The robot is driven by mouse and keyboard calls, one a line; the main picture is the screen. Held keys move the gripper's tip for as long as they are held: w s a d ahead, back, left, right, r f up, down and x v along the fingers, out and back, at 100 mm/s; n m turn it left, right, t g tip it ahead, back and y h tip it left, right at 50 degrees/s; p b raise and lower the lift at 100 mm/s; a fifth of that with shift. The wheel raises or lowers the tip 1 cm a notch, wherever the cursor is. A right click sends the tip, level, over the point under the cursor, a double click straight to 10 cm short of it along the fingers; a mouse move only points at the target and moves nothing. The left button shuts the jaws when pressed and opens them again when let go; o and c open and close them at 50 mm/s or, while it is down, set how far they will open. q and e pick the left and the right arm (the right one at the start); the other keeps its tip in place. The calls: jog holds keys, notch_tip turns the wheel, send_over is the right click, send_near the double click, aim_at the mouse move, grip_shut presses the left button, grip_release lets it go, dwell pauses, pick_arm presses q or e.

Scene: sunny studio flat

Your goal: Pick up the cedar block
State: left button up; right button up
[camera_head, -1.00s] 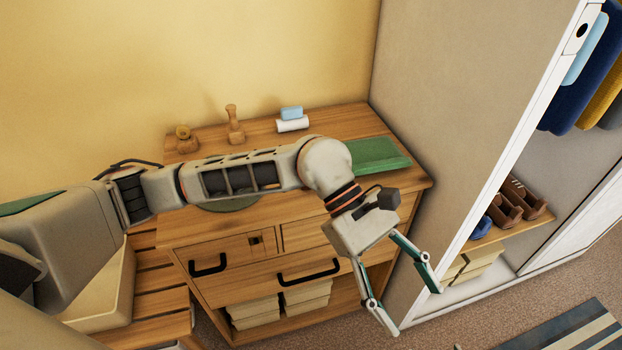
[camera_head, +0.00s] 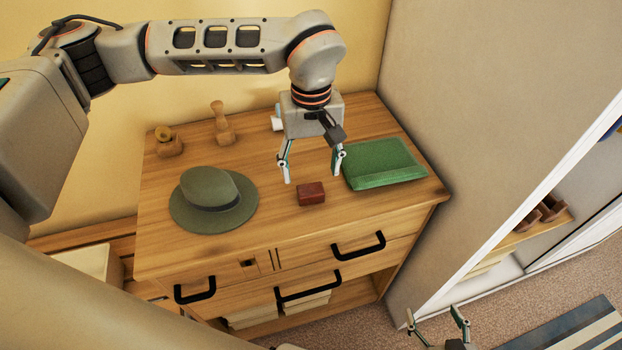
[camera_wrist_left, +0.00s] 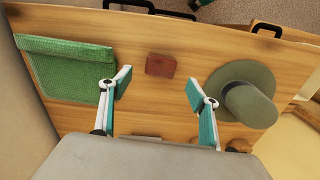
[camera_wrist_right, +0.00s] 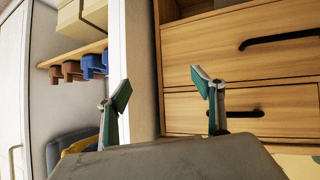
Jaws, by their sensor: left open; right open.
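The cedar block (camera_head: 311,193), a small reddish-brown block, lies on the wooden dresser top (camera_head: 270,235) between the hat and the green cloth. My left gripper (camera_head: 312,180) is open and empty, above the dresser at the block. In the left wrist view the block (camera_wrist_left: 160,65) shows beyond the fingertips, roughly midway between the two fingers (camera_wrist_left: 158,92), with nothing gripped. My right gripper (camera_head: 436,318) is open and empty, low at the front right, away from the dresser top. In the right wrist view its fingers (camera_wrist_right: 162,90) stand apart before the drawers.
A green hat (camera_head: 212,198) lies left of the block, and a folded green cloth (camera_head: 384,164) lies right. Two wooden stands (camera_head: 222,125) (camera_head: 167,141) are at the back left. A tall wardrobe panel (camera_head: 430,110) rises at the right.

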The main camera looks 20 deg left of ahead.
aim_at(311, 189)
pick_arm(q)
jog(key=shift+s+d+f, duration=0.1)
jog(key=shift+s+f, duration=0.1)
jog(key=shift+f, duration=0.4)
jog(key=shift+s+f, duration=0.15)
jog(key=shift+f, duration=0.4)
jog(key=shift+w+f+p, duration=0.2)
jog(key=shift+f+p, duration=0.1)
jog(key=shift+f, duration=0.95)
jog(key=shift+w+f+p, duration=0.15)
jog(key=shift+f+p, duration=0.1)
jog(key=shift+f, duration=1)
jog(key=c, duration=1.2)
